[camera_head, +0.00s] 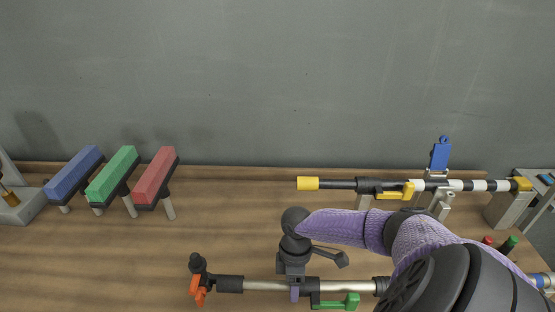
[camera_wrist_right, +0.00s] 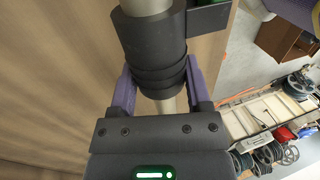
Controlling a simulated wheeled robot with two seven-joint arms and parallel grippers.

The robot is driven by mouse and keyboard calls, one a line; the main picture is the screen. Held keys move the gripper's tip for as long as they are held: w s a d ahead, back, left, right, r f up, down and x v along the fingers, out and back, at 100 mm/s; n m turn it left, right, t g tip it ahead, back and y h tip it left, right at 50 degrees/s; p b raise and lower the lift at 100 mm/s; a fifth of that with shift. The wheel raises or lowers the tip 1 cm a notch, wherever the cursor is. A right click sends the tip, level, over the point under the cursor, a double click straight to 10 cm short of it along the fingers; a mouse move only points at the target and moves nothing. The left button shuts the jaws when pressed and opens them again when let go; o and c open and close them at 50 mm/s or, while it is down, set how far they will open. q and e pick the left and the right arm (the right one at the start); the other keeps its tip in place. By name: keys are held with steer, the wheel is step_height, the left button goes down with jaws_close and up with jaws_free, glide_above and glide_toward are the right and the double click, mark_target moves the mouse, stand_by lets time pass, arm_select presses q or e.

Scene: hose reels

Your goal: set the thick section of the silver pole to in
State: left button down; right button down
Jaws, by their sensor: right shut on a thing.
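The silver pole (camera_head: 262,285) lies level along the front of the bench, with an orange end piece (camera_head: 198,290) and a black sleeve at its left. A black collar with a green lever (camera_head: 338,302) sits on it just right of my right gripper (camera_head: 295,291). My right gripper is shut on the pole at the collar. In the right wrist view, its purple fingers (camera_wrist_right: 161,92) flank the black collar (camera_wrist_right: 153,45). A wider silver tube (camera_wrist_right: 146,7) shows beyond the collar and a thinner one on the near side. My arm hides the pole's right part.
A yellow-tipped black pole (camera_head: 335,184) with a yellow lever and striped end rests on stands behind. Blue, green and red blocks (camera_head: 156,176) stand on supports at the left. A grey wall closes the back. The bench middle (camera_head: 230,215) is clear.

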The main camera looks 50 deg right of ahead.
arm_select(q)
steer(key=shift+w+a+r, duration=0.1)
steer(key=shift+a, duration=0.3)
arm_select(e)
steer(key=shift+d, duration=0.15)
steer(key=shift+c, duration=1.4)
jaws_free()
steer(key=shift+s, duration=0.1)
steer(key=shift+o, duration=1.3)
arm_select(q)
steer(key=shift+d, duration=0.25)
steer(key=shift+d, duration=0.1)
arm_select(e)
steer(key=shift+r, duration=0.25)
arm_select(q)
steer(key=shift+r+p, duration=0.9)
steer(key=shift+p, duration=0.05)
arm_select(e)
steer(key=v, duration=0.9)
steer(key=shift+r, duration=0.2)
